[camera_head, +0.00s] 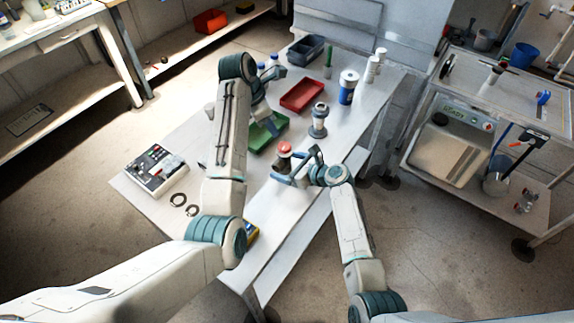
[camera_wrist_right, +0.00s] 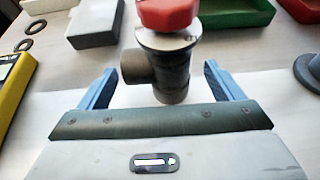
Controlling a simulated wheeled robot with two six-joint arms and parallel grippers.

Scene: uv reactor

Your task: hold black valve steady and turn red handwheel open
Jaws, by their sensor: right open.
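The black valve (camera_wrist_right: 168,72) stands upright on the table, with a side port pointing left in the right wrist view. The red handwheel (camera_wrist_right: 168,14) sits on top, cut off by the upper edge of that view. In the head view, the handwheel (camera_head: 285,148) shows above the valve body. My right gripper (camera_wrist_right: 160,68) is open, with its blue fingers on either side of the valve and visible gaps between. It also shows in the head view (camera_head: 299,166). My left gripper (camera_head: 273,74) is far up the table, away from the valve; its fingers are too small to read.
A green tray (camera_head: 266,133), a red tray (camera_head: 302,95) and a grey metal fitting (camera_head: 319,120) stand beyond the valve. A control box (camera_head: 155,170) and black rings (camera_head: 179,198) lie left. A yellow object (camera_wrist_right: 14,88) lies at the wrist view's left edge.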

